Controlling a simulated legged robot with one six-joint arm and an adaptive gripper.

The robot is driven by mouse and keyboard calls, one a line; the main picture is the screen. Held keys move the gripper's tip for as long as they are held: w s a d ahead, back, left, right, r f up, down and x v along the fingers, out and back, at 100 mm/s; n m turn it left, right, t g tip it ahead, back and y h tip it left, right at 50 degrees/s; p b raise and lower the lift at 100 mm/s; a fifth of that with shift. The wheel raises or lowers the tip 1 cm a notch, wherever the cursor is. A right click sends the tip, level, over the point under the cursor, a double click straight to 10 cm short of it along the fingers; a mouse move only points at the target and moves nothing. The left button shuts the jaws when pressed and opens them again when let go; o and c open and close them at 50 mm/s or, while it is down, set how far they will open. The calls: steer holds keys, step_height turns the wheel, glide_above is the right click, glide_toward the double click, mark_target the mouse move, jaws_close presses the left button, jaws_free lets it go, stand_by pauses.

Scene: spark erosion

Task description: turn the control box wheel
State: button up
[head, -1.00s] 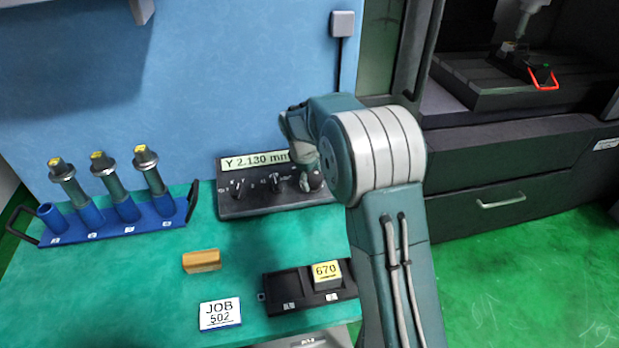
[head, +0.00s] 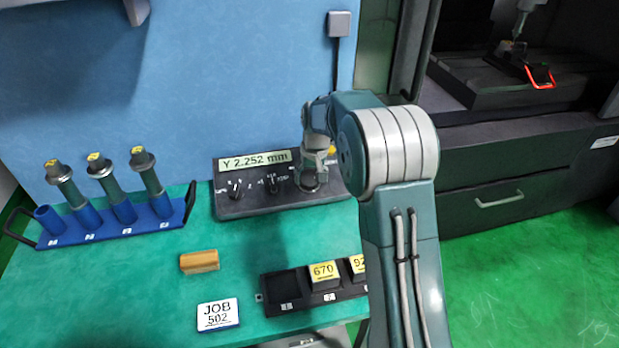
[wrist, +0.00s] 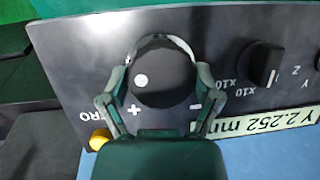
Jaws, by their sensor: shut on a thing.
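The control box (head: 258,200) is a dark panel on the green bench against the blue wall, with a display (head: 254,161) reading Y 2.252 mm. Its black wheel (wrist: 163,78) has a pale round dot on its left part and plus and minus marks beside it. My gripper (wrist: 155,80) is shut on the wheel, one finger on each side. In the head view my gripper (head: 311,180) is at the box's right end, and it and my arm hide most of the wheel.
Two smaller knobs, one (head: 235,188) at the left and one (head: 272,185) in the middle, sit on the box. A blue rack (head: 110,222) with tools stands left. A wooden block (head: 199,261), a JOB 502 card (head: 218,314) and a black tray (head: 268,288) lie in front.

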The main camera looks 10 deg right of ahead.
steer(key=shift+s+f+m, duration=0.2)
steer(key=shift+f+m, duration=0.1)
steer(key=shift+m, duration=0.4)
steer(key=shift+y, duration=0.3)
steer(key=o, duration=0.9)
steer(key=shift+o, duration=0.2)
steer(key=shift+w+a+r, duration=0.1)
steer(key=shift+r, duration=0.15)
steer(key=shift+r, duration=0.25)
step_height(320, 180, up, 11)
steer(key=d, duration=0.1)
steer(key=shift+s+d, duration=0.3)
